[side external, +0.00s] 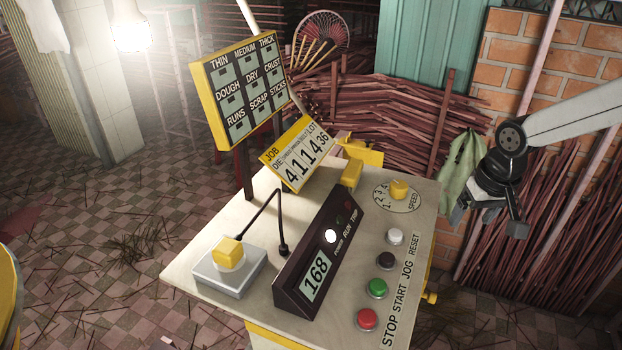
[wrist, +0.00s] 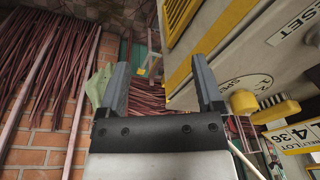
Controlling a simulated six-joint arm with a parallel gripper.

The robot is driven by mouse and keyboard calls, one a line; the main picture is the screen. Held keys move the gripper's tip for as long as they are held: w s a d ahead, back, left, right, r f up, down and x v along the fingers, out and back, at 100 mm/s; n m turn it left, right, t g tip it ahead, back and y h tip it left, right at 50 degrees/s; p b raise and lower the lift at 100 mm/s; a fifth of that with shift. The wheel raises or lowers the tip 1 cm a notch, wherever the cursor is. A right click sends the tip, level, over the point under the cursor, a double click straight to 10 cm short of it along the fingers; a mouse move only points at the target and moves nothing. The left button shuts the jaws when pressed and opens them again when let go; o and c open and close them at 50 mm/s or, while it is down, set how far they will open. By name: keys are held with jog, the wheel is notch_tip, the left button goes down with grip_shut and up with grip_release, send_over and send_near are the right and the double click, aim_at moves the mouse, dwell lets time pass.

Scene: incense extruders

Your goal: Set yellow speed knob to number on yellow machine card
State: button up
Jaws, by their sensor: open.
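The yellow speed knob (side external: 399,189) sits on a white numbered dial (side external: 386,203) marked SPEED, at the back right of the machine's panel. I cannot tell which number it points to. The yellow-headed job card (side external: 298,152) is tilted behind the panel and appears to read 4 1 1 4 36; its small column headings are hard to read. My gripper (side external: 489,219) is open and empty, to the right of the knob and apart from it. In the wrist view the gripper (wrist: 161,75) has its fingers spread, with the knob (wrist: 243,102) right of them.
On the panel, white (side external: 395,237), dark, green and red (side external: 367,320) buttons run along the right edge. A black display (side external: 316,277) reads 168. A tall sign (side external: 240,88) rises behind. Stick bundles line the wall.

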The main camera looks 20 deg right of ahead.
aim_at(399, 184)
jog(key=w+a+r+m, duration=0.1)
jog(key=w+a+r, duration=0.1)
jog(key=w, duration=0.1)
jog(key=w+a+r+m+g, duration=0.1)
jog(key=w+a+r+m, duration=0.1)
jog(key=w+a+r, duration=0.1)
jog(key=w+a+r+m, duration=0.2)
jog(key=w+r, duration=0.1)
jog(key=w, duration=0.2)
jog(key=shift+w+a+g, duration=0.15)
jog(key=shift+a+g, duration=0.1)
jog(key=shift+g, duration=0.05)
jog(key=shift+w+a+r+m, duration=0.35)
jog(key=shift+r+m, duration=0.1)
jog(key=shift+m, duration=0.05)
jog(key=shift+f, duration=3.9)
grip_shut()
